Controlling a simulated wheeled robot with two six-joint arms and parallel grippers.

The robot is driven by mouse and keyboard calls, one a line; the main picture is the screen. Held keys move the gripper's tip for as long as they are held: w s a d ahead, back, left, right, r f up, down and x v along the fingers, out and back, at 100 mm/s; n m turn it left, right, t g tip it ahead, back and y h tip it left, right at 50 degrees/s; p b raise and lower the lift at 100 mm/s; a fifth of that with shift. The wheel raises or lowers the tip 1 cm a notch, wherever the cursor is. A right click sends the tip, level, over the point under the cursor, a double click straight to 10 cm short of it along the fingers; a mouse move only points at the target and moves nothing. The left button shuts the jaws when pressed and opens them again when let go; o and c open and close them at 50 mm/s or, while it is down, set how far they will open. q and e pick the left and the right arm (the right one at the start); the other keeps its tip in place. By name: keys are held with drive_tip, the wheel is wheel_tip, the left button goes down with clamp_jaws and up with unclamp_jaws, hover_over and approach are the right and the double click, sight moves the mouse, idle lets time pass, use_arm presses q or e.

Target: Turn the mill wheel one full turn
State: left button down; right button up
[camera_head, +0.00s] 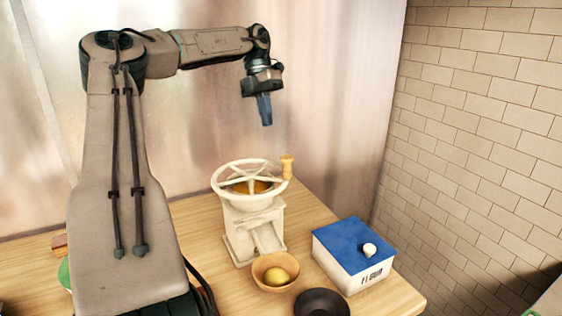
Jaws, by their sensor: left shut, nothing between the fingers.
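The white mill (254,226) stands upright on the wooden table. Its spoked wheel (226,168) lies flat over the top, with a wooden handle knob (287,167) standing up at the right of the rim. Something orange-brown shows in the hopper under the spokes. My left gripper (266,122) points down, shut and empty, in the air above the mill and apart from the wheel and knob. My right gripper does not show.
A wooden bowl (262,265) with a yellow round thing stands in front of the mill. A white flour box (372,277) with a blue lid stands to the right. A dark round dish (322,303) is at the front. A brick wall (480,140) rises at the right.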

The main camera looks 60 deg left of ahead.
use_arm(q)
drive_tip(key=d+f+n+p, duration=0.1)
drive_tip(key=d+f+n, duration=0.5)
drive_tip(key=f+n, duration=0.3)
drive_tip(key=n, duration=0.4)
drive_tip(key=shift+w, duration=0.4)
drive_tip(key=shift+a, duration=0.1)
drive_tip(key=shift+s+d+m, duration=0.2)
drive_tip(key=shift+d+m, duration=0.2)
drive_tip(key=shift+m, duration=0.2)
